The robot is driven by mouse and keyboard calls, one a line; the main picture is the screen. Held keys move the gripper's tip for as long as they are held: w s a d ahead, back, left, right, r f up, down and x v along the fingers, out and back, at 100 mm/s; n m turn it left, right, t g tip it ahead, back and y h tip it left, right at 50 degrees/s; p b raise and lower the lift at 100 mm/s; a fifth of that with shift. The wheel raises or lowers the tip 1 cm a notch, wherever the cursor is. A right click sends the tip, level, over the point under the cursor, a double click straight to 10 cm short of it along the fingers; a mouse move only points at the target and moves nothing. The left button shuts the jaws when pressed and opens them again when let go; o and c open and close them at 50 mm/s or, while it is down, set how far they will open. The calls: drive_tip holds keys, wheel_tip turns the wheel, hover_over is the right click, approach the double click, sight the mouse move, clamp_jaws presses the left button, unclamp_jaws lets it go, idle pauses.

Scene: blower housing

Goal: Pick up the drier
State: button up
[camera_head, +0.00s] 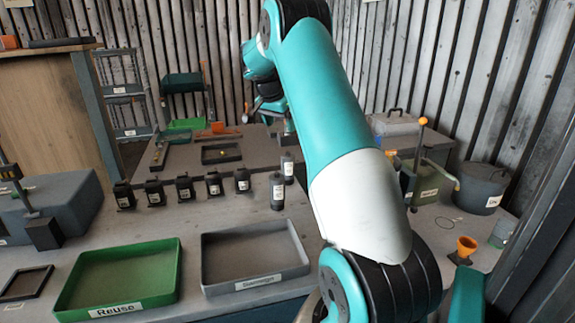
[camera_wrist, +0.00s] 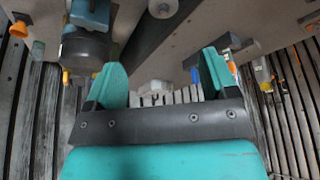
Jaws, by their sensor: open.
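No object in view can be told for certain as the drier; the labels on the small things are too small to read. Several small black labelled bottles (camera_head: 184,187) stand in a row on the near table, with two taller dark bottles (camera_head: 277,191) at the row's right end. My gripper (camera_wrist: 163,60) shows in the wrist view with its two teal fingers apart and nothing between them. In the head view my arm crosses the middle and hides part of the tables, and the fingers cannot be made out clearly.
A green tray (camera_head: 68,300) marked Reuse and a grey tray (camera_head: 206,291) stand empty at the front. A grey machine block (camera_head: 70,205) is at the left. An orange funnel (camera_head: 466,246) and a dark drum (camera_head: 480,188) are at the right. Ribbed walls close the back.

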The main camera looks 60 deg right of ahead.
sight(287, 155)
drive_tip(key=p+x, duration=0.2)
drive_tip(key=x, duration=0.8)
drive_tip(key=shift+f, duration=0.15)
drive_tip(key=shift+w+a+p+x, duration=0.15)
drive_tip(key=shift+p+x, duration=0.6)
drive_tip(key=shift+x, duration=0.8)
drive_tip(key=shift+w+a+p+x, duration=0.15)
drive_tip(key=shift+p+x, duration=0.6)
drive_tip(key=shift+x, duration=0.8)
drive_tip(key=shift+d+f, duration=0.1)
drive_tip(key=shift+c, duration=0.4)
drive_tip(key=c, duration=1.1)
